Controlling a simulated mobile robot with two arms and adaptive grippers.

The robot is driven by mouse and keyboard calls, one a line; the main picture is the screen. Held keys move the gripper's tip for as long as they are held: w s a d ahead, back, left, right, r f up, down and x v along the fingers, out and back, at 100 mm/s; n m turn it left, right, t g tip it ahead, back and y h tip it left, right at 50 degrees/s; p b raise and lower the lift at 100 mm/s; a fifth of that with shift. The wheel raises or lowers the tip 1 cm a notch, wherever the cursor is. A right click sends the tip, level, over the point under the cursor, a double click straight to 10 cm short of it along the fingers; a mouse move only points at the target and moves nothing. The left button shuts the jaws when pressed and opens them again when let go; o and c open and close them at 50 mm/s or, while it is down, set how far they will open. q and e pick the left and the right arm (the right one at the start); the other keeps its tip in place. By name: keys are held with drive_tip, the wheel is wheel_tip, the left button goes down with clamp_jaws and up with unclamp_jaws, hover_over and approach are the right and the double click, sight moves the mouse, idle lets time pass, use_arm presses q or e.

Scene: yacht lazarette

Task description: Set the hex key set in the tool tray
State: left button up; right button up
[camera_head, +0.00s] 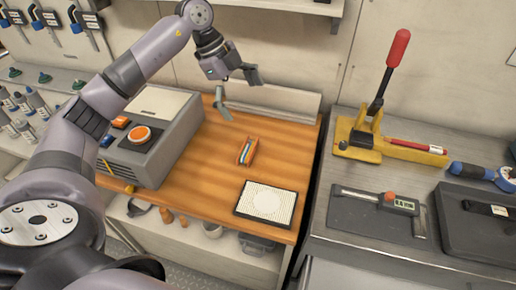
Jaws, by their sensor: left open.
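A small orange holder with blue and pale strips in it, which looks like the hex key set (247,151), lies on the wooden bench top. A flat, black-edged rectangle with a white dotted surface (266,203) lies nearer the bench's front edge. I cannot tell for sure whether it is the tool tray. My left gripper (238,91) is open and empty, above the back of the bench, up and slightly left of the orange holder and apart from it. My right gripper is not in view.
A grey box with an orange knob (139,134) stands left on the wooden bench (205,180). On the grey bench at right are a yellow press with a red handle (397,48), a digital caliper (378,199) and a dark case (480,225). Wood around the orange holder is clear.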

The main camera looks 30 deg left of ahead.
use_arm(q)
drive_tip(key=s+a+n+y, duration=0.1)
drive_tip(key=a+n, duration=0.2)
drive_tip(key=g+p, duration=0.1)
drive_tip(key=p, duration=0.1)
hover_over(247, 147)
drive_tip(key=a, duration=0.2)
wheel_tip(247, 147, down, 10)
drive_tip(key=shift+s+d+f, duration=0.1)
drive_tip(key=shift+d+f, duration=0.05)
drive_tip(key=shift+f, duration=0.05)
drive_tip(key=p+x, duration=0.1)
drive_tip(key=x, duration=0.4)
drive_tip(key=shift+s, duration=0.2)
drive_tip(key=shift+d+f, duration=0.1)
drive_tip(key=shift+f, duration=0.2)
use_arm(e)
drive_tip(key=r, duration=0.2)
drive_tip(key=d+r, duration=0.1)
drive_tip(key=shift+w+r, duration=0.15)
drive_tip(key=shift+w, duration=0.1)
use_arm(q)
drive_tip(key=c, duration=1.2)
drive_tip(key=shift+r, duration=0.1)
drive_tip(key=shift+c, duration=0.2)
